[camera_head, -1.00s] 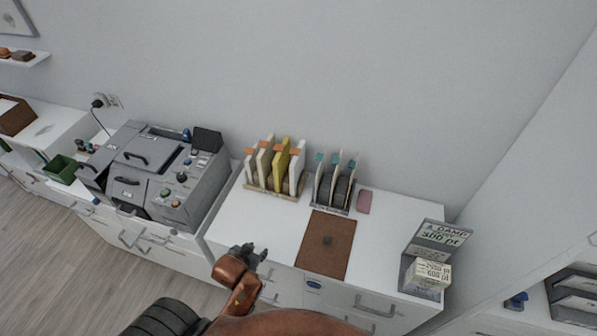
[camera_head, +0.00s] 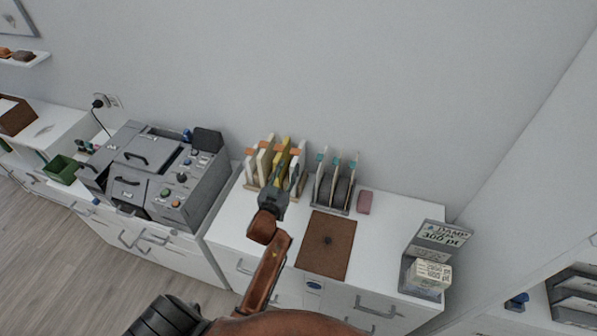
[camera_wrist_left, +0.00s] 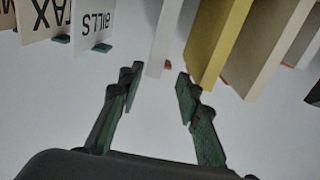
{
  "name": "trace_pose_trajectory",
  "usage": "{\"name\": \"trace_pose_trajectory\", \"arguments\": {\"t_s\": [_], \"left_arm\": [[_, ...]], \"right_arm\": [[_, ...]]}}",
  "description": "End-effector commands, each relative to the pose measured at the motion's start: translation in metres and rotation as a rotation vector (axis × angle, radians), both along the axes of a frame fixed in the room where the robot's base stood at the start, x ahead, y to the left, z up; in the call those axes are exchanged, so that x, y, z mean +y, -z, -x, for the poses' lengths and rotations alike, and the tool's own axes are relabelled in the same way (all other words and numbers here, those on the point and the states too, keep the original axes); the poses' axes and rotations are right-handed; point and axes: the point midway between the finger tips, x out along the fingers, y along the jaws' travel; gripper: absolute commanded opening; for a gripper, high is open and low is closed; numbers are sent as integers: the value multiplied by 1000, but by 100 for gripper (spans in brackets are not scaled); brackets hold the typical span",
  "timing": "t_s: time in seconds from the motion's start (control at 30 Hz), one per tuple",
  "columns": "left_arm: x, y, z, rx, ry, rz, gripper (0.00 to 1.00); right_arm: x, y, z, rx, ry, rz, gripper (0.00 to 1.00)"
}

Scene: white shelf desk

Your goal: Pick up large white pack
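Several upright packs stand in a holder on the white desk: cream-white ones (camera_head: 264,166), a yellow one (camera_head: 281,158) and a white one at the right end (camera_head: 298,166). I cannot tell for sure which is the large white pack. My left gripper (camera_head: 272,198) is in front of this holder and hides part of it. In the left wrist view my left gripper (camera_wrist_left: 157,80) is open and empty. A narrow white pack (camera_wrist_left: 161,40) lies just beyond the gap between its fingers, with the yellow pack (camera_wrist_left: 214,42) to the right. My right gripper is not in view.
A rack of cards with teal tabs (camera_head: 336,182) stands close to the right; a card reading BILLS (camera_wrist_left: 94,25) shows in the left wrist view. A brown mat (camera_head: 325,250) lies in front. A grey machine (camera_head: 165,175) stands left, a labelled box stand (camera_head: 428,275) right.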

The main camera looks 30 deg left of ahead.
Motion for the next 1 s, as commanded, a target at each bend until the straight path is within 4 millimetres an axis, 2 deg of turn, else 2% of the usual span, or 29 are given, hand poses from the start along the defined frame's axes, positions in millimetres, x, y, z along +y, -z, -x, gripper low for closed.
{"name": "trace_pose_trajectory", "arguments": {"t_s": [0.13,0.37,0.7,1.0], "left_arm": [[6,0,-24,0,0,-1,32],[10,1,-40,2,-1,-1,32],[20,0,-83,2,0,-1,32],[21,0,-87,3,-1,0,32]], "right_arm": [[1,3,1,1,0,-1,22],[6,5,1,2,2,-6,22],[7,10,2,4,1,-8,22],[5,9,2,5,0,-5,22]]}}
